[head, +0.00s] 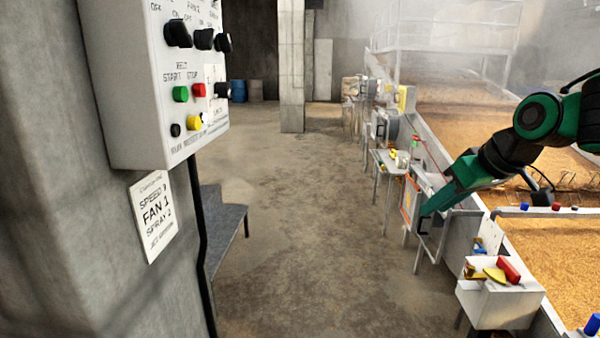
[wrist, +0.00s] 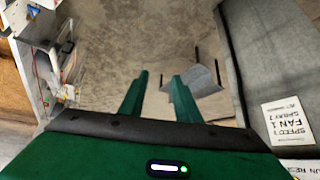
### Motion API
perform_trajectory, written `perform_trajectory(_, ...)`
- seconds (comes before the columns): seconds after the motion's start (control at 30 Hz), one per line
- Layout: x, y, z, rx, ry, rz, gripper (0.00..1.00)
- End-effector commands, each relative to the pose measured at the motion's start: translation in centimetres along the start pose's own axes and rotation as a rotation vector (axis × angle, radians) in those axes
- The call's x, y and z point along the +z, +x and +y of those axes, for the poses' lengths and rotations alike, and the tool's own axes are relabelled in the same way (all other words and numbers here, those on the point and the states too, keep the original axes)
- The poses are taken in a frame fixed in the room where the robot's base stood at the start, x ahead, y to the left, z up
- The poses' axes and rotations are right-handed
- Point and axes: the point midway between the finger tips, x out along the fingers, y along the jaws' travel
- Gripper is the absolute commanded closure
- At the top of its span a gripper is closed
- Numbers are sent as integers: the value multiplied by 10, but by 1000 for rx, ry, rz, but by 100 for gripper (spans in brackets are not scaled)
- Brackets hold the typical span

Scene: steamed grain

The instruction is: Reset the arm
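My green and black arm (head: 538,117) reaches in from the right side of the head view, over the edge of the grain bed. My gripper (head: 424,222) points down near the small machines along the bed's side. In the wrist view, my gripper's two green fingers (wrist: 160,76) stand apart with nothing between them, so it is open and empty.
A grey control box (head: 150,120) with knobs and buttons hangs on the left pillar, above a paper sign (head: 153,215). A grey bench (head: 222,225) stands beside it. A white box (head: 500,300) with a red block is at lower right. The middle floor (head: 300,220) is clear.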

Motion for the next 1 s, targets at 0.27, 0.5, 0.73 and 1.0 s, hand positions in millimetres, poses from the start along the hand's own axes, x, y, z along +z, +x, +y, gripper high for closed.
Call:
perform_trajectory(0.27, 178, -19, 33, 162, 457, -315, 70)
perform_trajectory(0.5, 296, -46, 20, 268, 785, -522, 70)
perform_trajectory(0.73, 332, -57, 10, 303, 895, -591, 70)
perform_trajectory(1.0, 332, -57, 10, 304, 896, -592, 70)
